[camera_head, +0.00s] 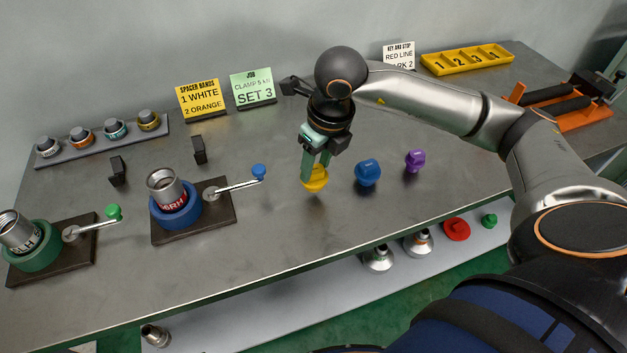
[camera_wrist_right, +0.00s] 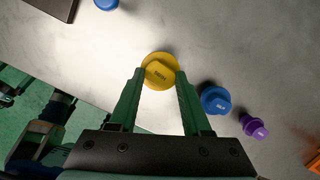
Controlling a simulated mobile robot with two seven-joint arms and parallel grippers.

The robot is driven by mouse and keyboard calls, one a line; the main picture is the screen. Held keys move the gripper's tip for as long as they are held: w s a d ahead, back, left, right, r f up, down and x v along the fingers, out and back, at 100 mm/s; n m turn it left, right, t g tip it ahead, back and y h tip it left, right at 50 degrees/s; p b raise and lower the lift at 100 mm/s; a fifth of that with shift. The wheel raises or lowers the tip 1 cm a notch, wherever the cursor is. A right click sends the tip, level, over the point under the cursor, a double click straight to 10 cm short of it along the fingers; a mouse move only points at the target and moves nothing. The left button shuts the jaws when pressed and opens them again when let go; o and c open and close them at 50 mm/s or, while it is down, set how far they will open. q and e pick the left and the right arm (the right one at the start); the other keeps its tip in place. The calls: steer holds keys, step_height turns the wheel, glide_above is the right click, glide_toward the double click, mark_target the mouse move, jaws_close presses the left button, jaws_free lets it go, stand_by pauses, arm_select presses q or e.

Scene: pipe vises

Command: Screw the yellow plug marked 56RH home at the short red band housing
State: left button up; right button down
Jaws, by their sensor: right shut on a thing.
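The yellow plug (camera_head: 315,181) is between the fingertips of my right gripper (camera_head: 316,166), which is shut on it from above. It also shows in the right wrist view (camera_wrist_right: 159,72); its marking is too small to read surely. I cannot tell whether it touches the bench or hangs just above it. The metal housing with the red band (camera_head: 167,187) is tilted in the blue round vise (camera_head: 181,215), left of my gripper; its band lettering ends in RH. A second housing (camera_head: 19,234), with a dark band ending in LH, sits in the green vise. My left gripper is out of view.
A blue plug (camera_head: 368,173) and a purple plug (camera_head: 415,160) stand right of my gripper. The blue-knobbed crank (camera_head: 240,184) reaches out between the vise and my gripper. Signs and a yellow numbered tray (camera_head: 467,60) stand at the back. A lower shelf holds several parts.

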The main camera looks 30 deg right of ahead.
steer(key=shift+w+p+v, duration=0.2)
steer(key=shift+p+v, duration=0.4)
steer(key=shift+v, duration=0.5)
steer(key=shift+a, duration=0.1)
